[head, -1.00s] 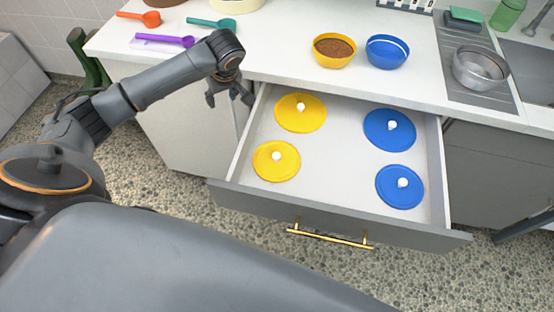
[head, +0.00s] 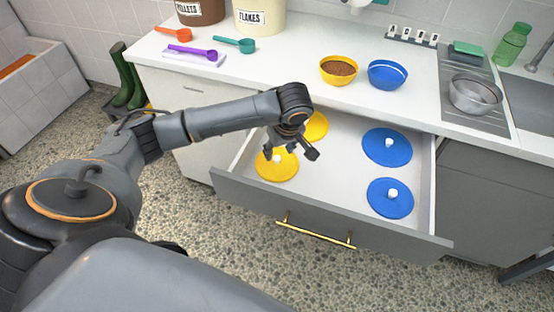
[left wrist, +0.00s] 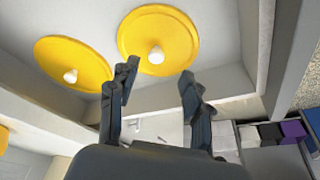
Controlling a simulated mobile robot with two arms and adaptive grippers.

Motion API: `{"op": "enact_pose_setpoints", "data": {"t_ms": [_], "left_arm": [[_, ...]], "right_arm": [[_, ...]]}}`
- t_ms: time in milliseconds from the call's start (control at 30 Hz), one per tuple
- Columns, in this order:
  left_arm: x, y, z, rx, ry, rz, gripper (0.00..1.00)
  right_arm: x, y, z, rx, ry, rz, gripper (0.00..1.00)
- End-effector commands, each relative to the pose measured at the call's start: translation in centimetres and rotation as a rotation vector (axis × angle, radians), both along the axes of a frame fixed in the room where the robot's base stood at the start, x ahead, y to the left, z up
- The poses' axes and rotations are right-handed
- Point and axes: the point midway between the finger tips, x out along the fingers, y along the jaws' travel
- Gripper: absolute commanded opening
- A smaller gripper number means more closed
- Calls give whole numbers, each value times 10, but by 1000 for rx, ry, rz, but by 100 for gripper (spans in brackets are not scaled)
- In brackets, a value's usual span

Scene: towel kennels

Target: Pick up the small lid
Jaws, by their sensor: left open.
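An open drawer (head: 340,190) holds four flat round lids with white knobs. Two blue lids lie on the right, one at the back (head: 385,150) and one in front (head: 388,203). My left gripper (head: 290,153) is open and empty above the drawer, close to the yellow lids. My right gripper is out of view.
The counter behind carries a yellow bowl (head: 338,78) with brown contents, a blue bowl (head: 388,80), scoops and tubs. A metal bowl (head: 474,97) stands near the sink. The drawer front has a gold handle (head: 315,234). The drawer's middle floor is clear.

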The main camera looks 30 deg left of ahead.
Motion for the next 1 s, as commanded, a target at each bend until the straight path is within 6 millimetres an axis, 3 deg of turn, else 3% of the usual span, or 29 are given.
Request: {"op": "enact_pose_setpoints", "data": {"t_ms": [133,333,533,800,867,1000], "left_arm": [[2,3,-11,0,1,0,49],[10,12,-30,3,2,2,49],[16,19,-55,1,1,-1,49],[17,20,-59,1,0,-2,49],[17,20,-59,1,0,-2,41],[17,20,-59,1,0,-1,12]], "right_arm": [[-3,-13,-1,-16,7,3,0],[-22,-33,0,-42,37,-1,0],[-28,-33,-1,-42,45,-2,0],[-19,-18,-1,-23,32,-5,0],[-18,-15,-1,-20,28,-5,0],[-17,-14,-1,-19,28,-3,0]]}}
